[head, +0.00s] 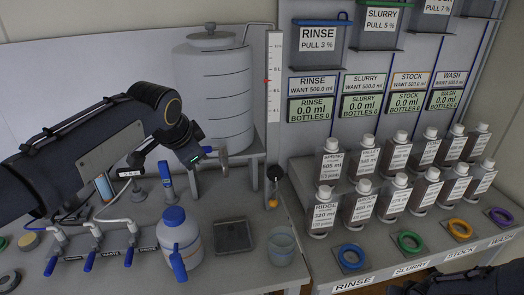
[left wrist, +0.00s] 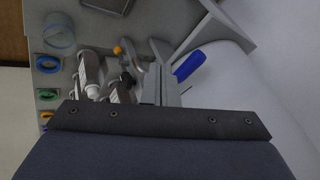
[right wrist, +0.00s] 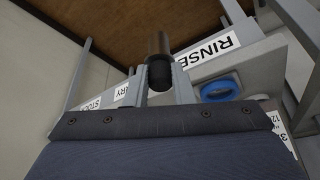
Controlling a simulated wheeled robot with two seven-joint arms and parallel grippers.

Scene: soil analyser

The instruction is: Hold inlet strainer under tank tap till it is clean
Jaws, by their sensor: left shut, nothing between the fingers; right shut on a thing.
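The pale, ribbed tank (head: 213,95) stands on a grey stand at the back. My left gripper (head: 221,157) is shut and empty in front of the tank's lower part. In the left wrist view its fingers (left wrist: 160,85) are beside a blue tap lever (left wrist: 188,66) against the tank's pale wall. My right gripper (right wrist: 160,82) is shut on a dark cylindrical piece, apparently the inlet strainer (right wrist: 158,60). Its mesh and any dirt cannot be made out. In the head view only a dark part of my right arm shows at bottom right.
A clear beaker (head: 281,246), a dark square plate (head: 233,236) and a blue-capped jug (head: 179,238) stand on the bench. Blue-levered valves (head: 92,256) are at left. Bottles (head: 363,201) and coloured rings (head: 410,241) fill the right shelf. A slim dark-topped holder (head: 273,186) stands near the tank.

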